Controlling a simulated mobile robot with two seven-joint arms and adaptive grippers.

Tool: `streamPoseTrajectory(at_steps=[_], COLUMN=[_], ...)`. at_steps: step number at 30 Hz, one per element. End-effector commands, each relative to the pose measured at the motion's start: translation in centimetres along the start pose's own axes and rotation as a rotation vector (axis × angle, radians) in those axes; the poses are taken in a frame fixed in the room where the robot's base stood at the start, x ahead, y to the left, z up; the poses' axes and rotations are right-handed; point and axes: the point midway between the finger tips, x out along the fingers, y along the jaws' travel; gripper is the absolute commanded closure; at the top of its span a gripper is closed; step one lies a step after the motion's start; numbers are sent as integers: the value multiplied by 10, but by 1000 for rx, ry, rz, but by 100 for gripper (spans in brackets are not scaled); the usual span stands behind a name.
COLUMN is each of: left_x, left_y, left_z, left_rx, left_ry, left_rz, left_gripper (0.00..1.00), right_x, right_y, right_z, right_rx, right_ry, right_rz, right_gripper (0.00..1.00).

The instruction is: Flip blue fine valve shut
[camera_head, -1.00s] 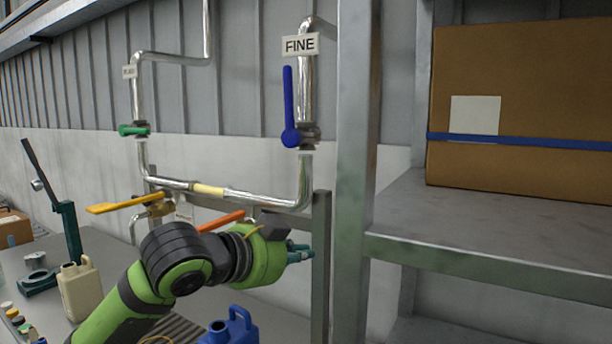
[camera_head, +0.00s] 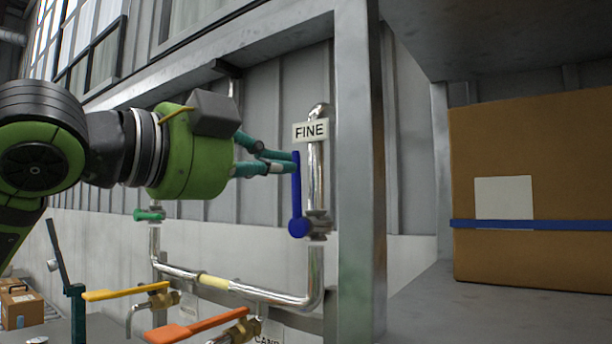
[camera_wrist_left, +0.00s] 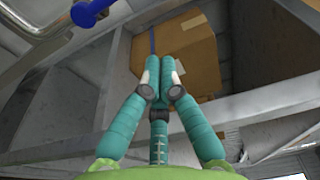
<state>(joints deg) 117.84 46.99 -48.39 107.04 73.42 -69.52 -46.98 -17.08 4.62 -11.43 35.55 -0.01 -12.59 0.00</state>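The blue fine valve has a blue lever (camera_head: 297,200) that stands upright along the vertical pipe, below the FINE sign (camera_head: 311,131). Its round hub is at the lower end. My left gripper (camera_head: 290,163) has its teal fingers at the upper part of the lever, from the left. In the head view the fingertips overlap the lever's edge. In the left wrist view the fingers (camera_wrist_left: 160,68) are together and hold nothing. There the blue valve (camera_wrist_left: 92,11) shows at the top left, apart from the fingertips. My right gripper is not in view.
A grey metal post (camera_head: 358,190) stands just right of the valve, with a shelf and a cardboard box (camera_head: 540,190) beyond. A green valve lever (camera_head: 149,215) is at the left. Yellow (camera_head: 112,294) and orange (camera_head: 190,327) levers lie lower down.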

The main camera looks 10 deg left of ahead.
Motion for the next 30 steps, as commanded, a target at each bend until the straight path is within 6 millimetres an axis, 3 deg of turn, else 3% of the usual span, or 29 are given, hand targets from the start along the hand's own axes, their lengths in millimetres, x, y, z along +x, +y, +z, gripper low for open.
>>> streamPoseTrajectory(at_steps=[11,25,30], left_x=[9,101,93], left_y=[-1,-3,-2], left_z=[0,0,26], left_rx=[-2,-2,-4], left_ry=[0,0,-5], left_rz=[3,4,1], left_gripper=[100,100,100], right_x=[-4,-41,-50], right_y=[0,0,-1], right_z=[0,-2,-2], right_rx=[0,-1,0], right_ry=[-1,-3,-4], right_rz=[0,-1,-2], right_gripper=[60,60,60])
